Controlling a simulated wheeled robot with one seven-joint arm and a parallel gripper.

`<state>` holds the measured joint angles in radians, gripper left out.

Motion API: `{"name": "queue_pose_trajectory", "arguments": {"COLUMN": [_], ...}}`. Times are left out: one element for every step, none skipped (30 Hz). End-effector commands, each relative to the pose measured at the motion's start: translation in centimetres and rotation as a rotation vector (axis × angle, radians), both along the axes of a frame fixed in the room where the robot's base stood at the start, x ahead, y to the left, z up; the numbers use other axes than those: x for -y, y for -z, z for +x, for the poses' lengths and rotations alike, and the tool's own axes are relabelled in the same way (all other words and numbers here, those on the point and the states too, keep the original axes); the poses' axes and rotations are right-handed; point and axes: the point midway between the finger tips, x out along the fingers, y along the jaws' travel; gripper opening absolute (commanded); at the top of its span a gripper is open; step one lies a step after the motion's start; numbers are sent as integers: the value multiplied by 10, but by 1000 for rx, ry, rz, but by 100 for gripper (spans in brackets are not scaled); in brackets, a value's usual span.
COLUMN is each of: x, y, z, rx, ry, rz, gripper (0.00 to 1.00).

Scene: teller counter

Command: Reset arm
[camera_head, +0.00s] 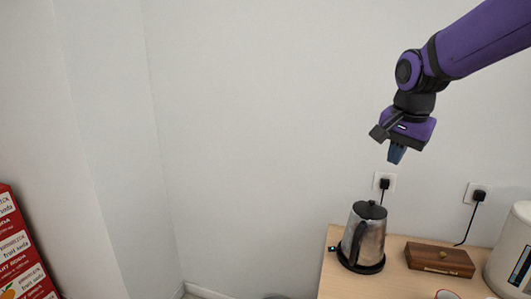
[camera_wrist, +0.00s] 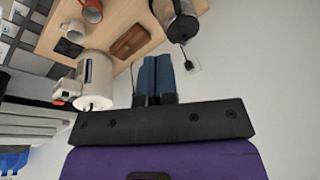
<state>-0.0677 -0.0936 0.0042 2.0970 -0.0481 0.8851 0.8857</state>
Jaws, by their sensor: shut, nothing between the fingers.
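My arm is purple and black and reaches in from the upper right in the head view. My gripper (camera_head: 396,155) hangs above the counter, over the metal kettle, pointing down and holding nothing. In the wrist view my gripper (camera_wrist: 156,60) shows two blue fingers side by side, closed together. Open air lies between the fingers and the things below.
A kettle (camera_head: 366,238) stands on a black base on the wooden counter (camera_head: 335,285). Beside it are a brown wooden box (camera_head: 440,259) and a white appliance (camera_head: 512,250). Mugs (camera_wrist: 68,47) show in the wrist view. Red cartons (camera_head: 22,250) stand far left.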

Motion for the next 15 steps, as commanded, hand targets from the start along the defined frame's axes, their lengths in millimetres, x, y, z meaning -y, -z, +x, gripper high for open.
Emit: {"name": "queue_pose_trajectory", "arguments": {"x": [3,5,7,8,9,11,12,13,14,15,16,17,18,19,20], "y": [-8,-11,-15,-18,-19,-22,-24,-25,-26,-26,-27,-26,-26,-25,-24], "z": [-18,-28,-40,-50,-60,-73,-82,-92,-105,-114,-124,-136,-146,-155,-167], "rx": [17,25,34,42,49,60,67,75,85,92,100,110,117,126,135], "ry": [-41,-72,-111,-141,-171,-210,-240,-269,-307,-336,-366,-405,-433,-462,-500], "rz": [-9,-17,-27,-35,-43,-54,-63,-71,-84,-93,-103,-117,-126,-138,-152], "gripper": [0,0,0,0,0,0,0,0,0,0,0,0,0,0,0]}}
